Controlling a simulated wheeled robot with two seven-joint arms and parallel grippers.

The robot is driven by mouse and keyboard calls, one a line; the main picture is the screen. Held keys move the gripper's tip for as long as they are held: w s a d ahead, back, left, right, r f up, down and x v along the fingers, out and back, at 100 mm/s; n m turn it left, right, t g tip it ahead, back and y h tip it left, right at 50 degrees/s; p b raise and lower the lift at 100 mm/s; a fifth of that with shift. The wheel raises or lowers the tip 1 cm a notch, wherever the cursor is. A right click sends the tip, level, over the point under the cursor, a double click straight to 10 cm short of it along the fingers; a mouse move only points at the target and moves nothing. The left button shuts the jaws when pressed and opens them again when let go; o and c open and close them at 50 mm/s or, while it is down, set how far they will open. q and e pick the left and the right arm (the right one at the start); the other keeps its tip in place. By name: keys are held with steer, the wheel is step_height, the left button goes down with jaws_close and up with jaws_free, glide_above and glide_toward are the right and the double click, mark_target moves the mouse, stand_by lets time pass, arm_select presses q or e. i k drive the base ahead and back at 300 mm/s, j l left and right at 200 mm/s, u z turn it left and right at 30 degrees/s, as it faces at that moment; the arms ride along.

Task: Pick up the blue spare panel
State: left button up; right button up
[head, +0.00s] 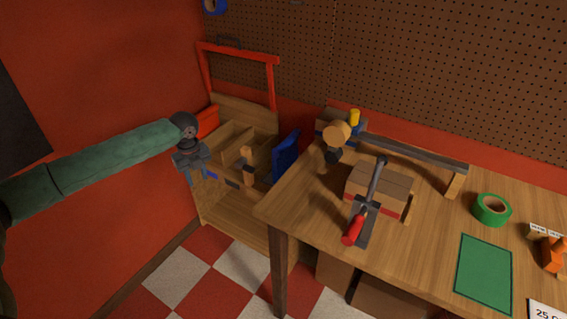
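The blue panel (285,154) stands on edge, slightly tilted, at the right side of the wooden cart, close to the workbench's left end. Its lower part is partly hidden. My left gripper (197,178) hangs at the cart's left front side, pointing down. Its two bluish fingers look apart with nothing between them. It is well to the left of the panel and not touching it. My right gripper is not in view.
The wooden cart (225,214) has dividers and a red handle frame (272,85). The workbench (430,225) holds a clamp (367,210), boxes, green tape (491,209) and a green sheet (484,272). Checkered floor (190,290) lies open in front of the cart.

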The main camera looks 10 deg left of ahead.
mark_target(285, 154)
steer(key=i+j+z, duration=0.15)
steer(key=j+z, duration=0.15)
steer(key=j, duration=0.15)
steer(key=j+z, duration=0.25)
steer(key=j, duration=0.25)
steer(key=i+j+z, duration=0.1)
steer(key=j+z, duration=0.2)
steer(key=j, duration=0.2)
steer(key=j+z, duration=0.3)
steer(key=j, duration=0.2)
steer(key=k+j+z, duration=0.1)
steer(key=j+z, duration=0.15)
steer(key=j, duration=0.25)
steer(key=k+j+z, duration=0.1)
steer(key=j+z, duration=0.2)
steer(key=j, duration=0.2)
steer(key=k+j+z, duration=0.15)
steer(key=j+z, duration=0.15)
steer(key=j, duration=0.15)
steer(key=k+j+z, duration=0.25)
steer(key=j, duration=0.2)
